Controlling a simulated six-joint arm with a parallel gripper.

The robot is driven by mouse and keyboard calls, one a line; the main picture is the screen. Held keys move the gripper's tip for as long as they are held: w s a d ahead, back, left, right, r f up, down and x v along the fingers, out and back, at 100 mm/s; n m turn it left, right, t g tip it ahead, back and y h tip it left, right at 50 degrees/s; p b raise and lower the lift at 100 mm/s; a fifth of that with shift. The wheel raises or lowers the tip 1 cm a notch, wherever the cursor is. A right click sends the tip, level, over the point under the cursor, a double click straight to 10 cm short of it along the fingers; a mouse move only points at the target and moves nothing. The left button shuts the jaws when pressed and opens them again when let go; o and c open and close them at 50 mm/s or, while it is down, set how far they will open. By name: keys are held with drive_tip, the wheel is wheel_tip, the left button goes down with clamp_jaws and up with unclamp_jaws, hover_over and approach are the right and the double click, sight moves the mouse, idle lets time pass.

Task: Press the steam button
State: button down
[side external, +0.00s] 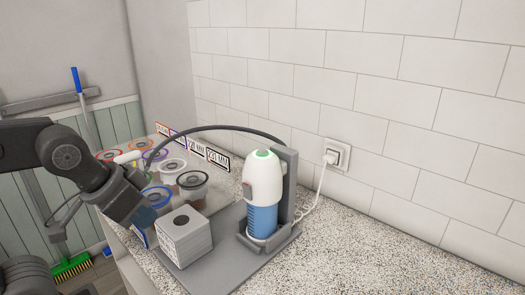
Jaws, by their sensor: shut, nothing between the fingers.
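A white and blue bottle-shaped appliance (262,200) stands upright in a dark grey holder (287,190) in the side external view. A round green button (263,154) sits on its white top, and a small reddish mark shows on its left side. I cannot tell from any label which one is the steam button. My gripper (136,212) is at the left, beside the grey-white box and well apart from the appliance. It is shut and empty; its fingertips are hard to make out.
A grey-white box (185,238) with a dark round hole on top stands between my gripper and the appliance. Several lidded cups (193,185) stand behind. A dark hose (225,127) arches over them. A white cord (318,190) runs to a wall socket (337,154). Speckled counter (350,265) is free at right.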

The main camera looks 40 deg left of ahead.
drive_tip(key=shift+r, duration=0.1)
idle(0.8)
wheel_tip(320, 180, up, 16)
drive_tip(key=n+t+h, duration=0.3)
drive_tip(key=n, duration=0.2)
hover_over(260, 151)
drive_tip(key=shift+r, duration=0.15)
drive_tip(key=shift+f, duration=4.45)
drive_tip(key=shift+f, duration=0.1)
drive_tip(key=shift+f, duration=0.3)
